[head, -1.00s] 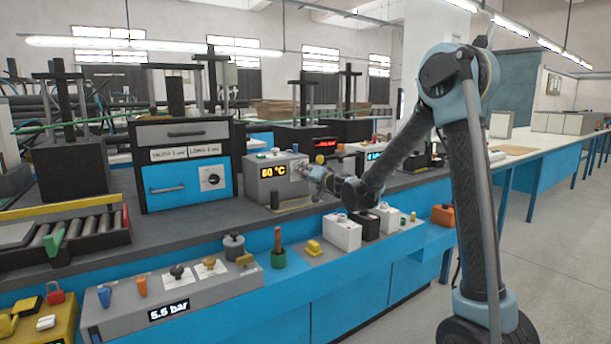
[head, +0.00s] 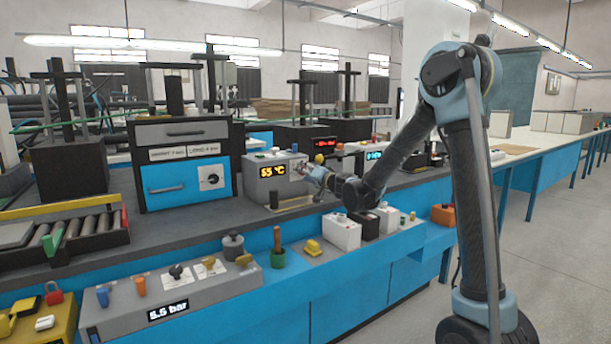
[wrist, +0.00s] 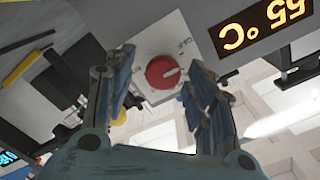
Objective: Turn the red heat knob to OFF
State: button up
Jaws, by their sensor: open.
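The red heat knob (wrist: 161,74) sits on a pale plate on the grey heater box (head: 262,187). It carries a small white mark toward the right in the wrist view. The plate's lettering is too small to read. The box's amber display (head: 272,171) reads 55 °C; it also shows upside down in the wrist view (wrist: 262,27). My gripper (wrist: 161,62) is open, with the knob between its two fingers in the picture. I cannot tell whether either finger touches it. In the head view my gripper (head: 304,172) is at the box's right side, and the knob is not clearly visible.
A black press cabinet with a blue drawer (head: 172,188) stands left of the heater box. A white box (head: 341,231) is in front, below my arm. A grey panel reading 5.5 bar (head: 210,290) is at the front left. Bench surface is bare before the cabinet.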

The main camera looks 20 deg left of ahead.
jog(key=v, duration=1.1)
jog(key=shift+d, duration=0.2)
jog(key=shift+f, duration=0.1)
jog(key=s+d+f+g+h, duration=0.3)
jog(key=s+d+f, duration=0.3)
jog(key=s+d, duration=0.5)
jog(key=s+d+f+g+h, duration=0.3)
jog(key=s+d+f+h, duration=0.3)
jog(key=s+d, duration=0.6)
jog(key=s+d+f+g+h, duration=0.3)
jog(key=s+d+f, duration=0.5)
jog(key=d, duration=1.2)
jog(key=s+h, duration=0.1)
jog(key=s, duration=0.2)
jog(key=shift+s+m+g+h, duration=0.3)
jog(key=shift+m, duration=0.1)
jog(key=shift+a, duration=0.1)
